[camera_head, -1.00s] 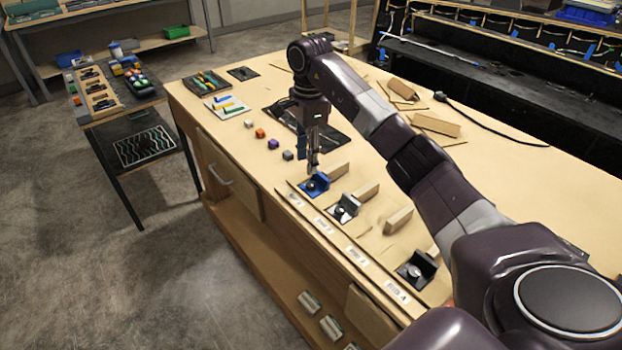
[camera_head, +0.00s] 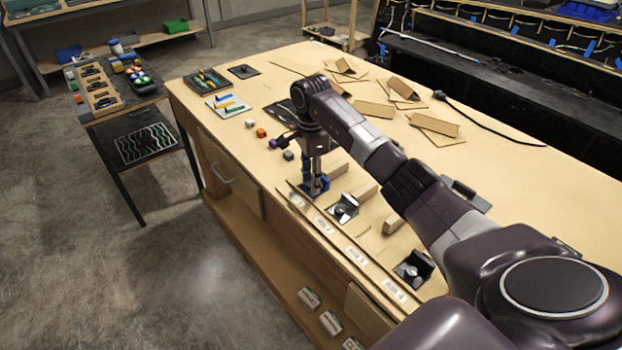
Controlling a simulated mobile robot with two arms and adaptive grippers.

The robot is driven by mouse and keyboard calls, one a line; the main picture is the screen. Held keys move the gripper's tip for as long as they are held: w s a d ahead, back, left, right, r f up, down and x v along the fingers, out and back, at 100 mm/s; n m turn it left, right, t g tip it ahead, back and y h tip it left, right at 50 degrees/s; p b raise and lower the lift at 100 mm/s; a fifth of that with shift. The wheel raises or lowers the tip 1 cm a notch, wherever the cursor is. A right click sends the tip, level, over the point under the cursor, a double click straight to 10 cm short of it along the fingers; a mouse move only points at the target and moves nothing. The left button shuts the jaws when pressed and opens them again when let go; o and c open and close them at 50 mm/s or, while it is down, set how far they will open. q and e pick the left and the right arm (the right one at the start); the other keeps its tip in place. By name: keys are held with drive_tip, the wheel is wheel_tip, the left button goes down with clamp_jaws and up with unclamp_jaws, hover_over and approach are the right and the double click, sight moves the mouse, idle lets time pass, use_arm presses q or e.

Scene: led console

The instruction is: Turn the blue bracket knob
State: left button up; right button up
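The blue bracket (camera_head: 307,190) stands near the front edge of the wooden table, at the far-left end of a row of brackets. My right gripper (camera_head: 316,188) points straight down onto it, and its fingers are at the bracket's knob. The knob is hidden behind the fingers. The fingers look close together, but I cannot tell whether they are closed on the knob. My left gripper is not in view.
A silver-and-black bracket (camera_head: 344,207) and a black bracket (camera_head: 414,268) stand further along the row. A labelled strip (camera_head: 355,255) runs along the front edge. Small cubes (camera_head: 262,132) and cardboard pieces (camera_head: 433,124) lie on the table.

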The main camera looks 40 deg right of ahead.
clamp_jaws()
